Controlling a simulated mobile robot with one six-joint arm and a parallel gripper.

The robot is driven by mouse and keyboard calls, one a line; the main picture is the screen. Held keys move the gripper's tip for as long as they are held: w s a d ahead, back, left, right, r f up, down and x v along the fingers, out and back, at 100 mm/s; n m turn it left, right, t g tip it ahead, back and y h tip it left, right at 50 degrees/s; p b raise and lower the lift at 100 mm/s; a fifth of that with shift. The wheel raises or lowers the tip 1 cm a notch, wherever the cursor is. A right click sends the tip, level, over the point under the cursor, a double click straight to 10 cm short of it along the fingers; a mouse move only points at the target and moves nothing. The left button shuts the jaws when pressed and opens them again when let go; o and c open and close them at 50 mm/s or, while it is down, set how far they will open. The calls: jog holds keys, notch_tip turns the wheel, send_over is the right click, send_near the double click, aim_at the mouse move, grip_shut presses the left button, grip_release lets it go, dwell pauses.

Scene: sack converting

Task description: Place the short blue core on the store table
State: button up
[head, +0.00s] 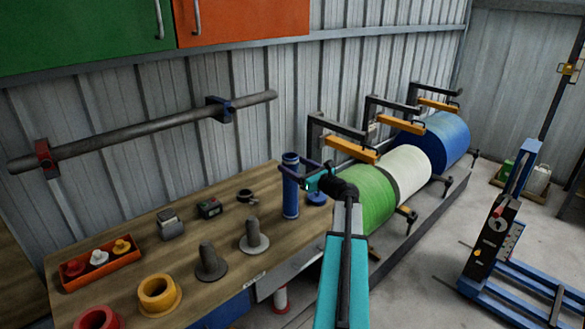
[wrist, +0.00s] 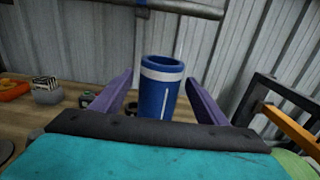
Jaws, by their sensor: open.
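A blue core (head: 291,203), a tube with a white band near its top, stands upright at the right end of the wooden table (head: 215,205). The blue core also shows in the wrist view (wrist: 158,100), with a white vertical line on its side. My gripper (wrist: 159,80) is open, with one purple finger on each side of the core and a visible gap on both sides. In the head view my gripper (head: 290,168) is at the upper part of the core. The core's lower end is hidden in the wrist view by my wrist.
On the table are a yellow ring-shaped core (head: 158,294), a red one (head: 97,319), two grey flanged pegs (head: 211,262), an orange tray (head: 100,262) and small devices. A blue disc-like piece (head: 317,199) is close right of the core. Green (head: 368,198), white and blue rolls stand further right.

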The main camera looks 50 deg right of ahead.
jog(key=shift+r, duration=0.1)
jog(key=s+b, duration=0.3)
jog(key=s, duration=0.9)
jog(key=shift+a, duration=0.45)
